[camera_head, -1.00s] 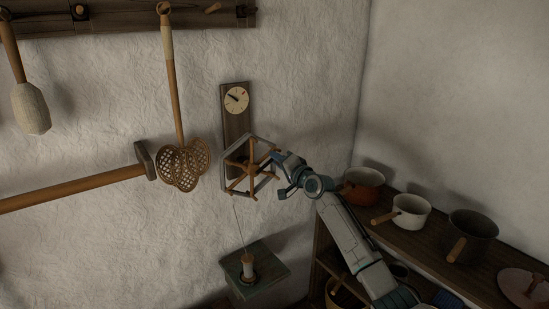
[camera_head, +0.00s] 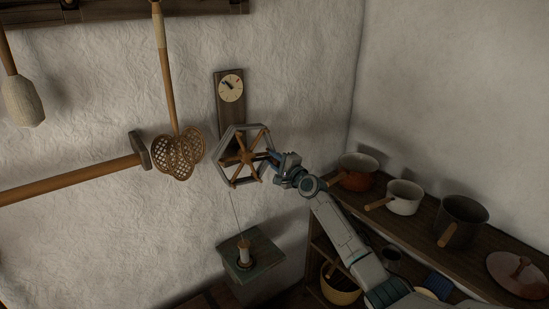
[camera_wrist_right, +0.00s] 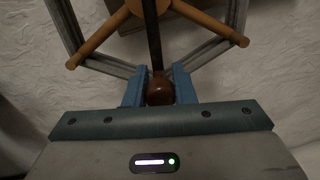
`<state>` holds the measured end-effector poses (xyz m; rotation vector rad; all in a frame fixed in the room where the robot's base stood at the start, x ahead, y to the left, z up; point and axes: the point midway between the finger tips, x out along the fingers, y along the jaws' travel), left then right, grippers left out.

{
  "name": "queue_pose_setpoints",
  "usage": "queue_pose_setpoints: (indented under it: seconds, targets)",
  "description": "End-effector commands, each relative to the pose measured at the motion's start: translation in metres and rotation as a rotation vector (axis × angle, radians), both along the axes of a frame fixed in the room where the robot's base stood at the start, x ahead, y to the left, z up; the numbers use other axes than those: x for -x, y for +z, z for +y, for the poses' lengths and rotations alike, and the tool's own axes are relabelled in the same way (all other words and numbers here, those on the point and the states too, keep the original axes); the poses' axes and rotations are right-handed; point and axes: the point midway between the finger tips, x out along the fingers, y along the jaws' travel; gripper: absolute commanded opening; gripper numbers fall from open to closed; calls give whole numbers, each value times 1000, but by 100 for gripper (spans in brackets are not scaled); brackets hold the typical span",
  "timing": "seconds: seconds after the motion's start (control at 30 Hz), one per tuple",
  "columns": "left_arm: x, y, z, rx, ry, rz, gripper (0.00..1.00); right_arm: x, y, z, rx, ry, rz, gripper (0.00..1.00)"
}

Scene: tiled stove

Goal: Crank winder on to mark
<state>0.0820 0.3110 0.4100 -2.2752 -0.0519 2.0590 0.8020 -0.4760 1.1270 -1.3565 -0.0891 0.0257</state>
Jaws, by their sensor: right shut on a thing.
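The winder (camera_head: 247,157), a wooden spoked wheel with a grey six-sided rim, is mounted on the wall. Above it, a dark board carries a round pale dial (camera_head: 231,88). The dial's dark hand points to the upper left; a small red mark sits at its upper right. My right gripper (camera_head: 275,156) is at the wheel's right side. In the right wrist view, its blue fingers (camera_wrist_right: 160,88) are shut on a round brown knob (camera_wrist_right: 160,92), partly hidden between them. A cord runs from the wheel down to a spool (camera_head: 244,251) on a small greenish box. My left gripper is out of view.
A wicker beater (camera_head: 178,155) and a long-handled hammer (camera_head: 142,151) are left of the winder. A shelf (camera_head: 415,231) on the right carries several pots, close to my right arm. The wall right of the dial is bare.

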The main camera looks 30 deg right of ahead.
Motion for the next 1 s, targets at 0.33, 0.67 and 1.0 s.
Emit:
queue_pose_setpoints:
  seconds: [0.33,0.67,1.0]
  targets:
    - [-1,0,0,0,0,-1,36,0,-3,0,-17,0,4,0]
    - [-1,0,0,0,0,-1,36,0,-3,0,-16,0,3,44]
    - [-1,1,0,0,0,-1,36,5,-2,-1,-14,0,2,44]
